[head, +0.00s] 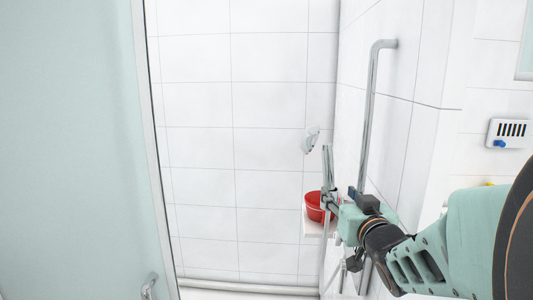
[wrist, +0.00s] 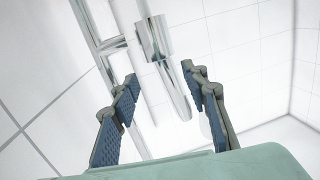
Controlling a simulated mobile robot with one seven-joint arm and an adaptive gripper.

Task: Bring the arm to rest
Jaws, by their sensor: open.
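My gripper (wrist: 160,110) is open and empty in the wrist view, its two blue-padded fingers spread apart. Beyond the fingers in that view is a chrome fixture (wrist: 155,38) by a white tiled wall. In the head view my arm reaches in from the lower right, and my gripper (head: 333,200) is at the tiled wall, close to upright metal bars. The fingertips are small there, and I cannot tell whether they touch anything.
A red bowl (head: 314,206) sits on a small white ledge (head: 315,228) just left of my gripper. A chrome grab bar (head: 371,115) runs up the right wall. A frosted glass door (head: 70,150) fills the left. A slotted white holder (head: 510,133) hangs at right.

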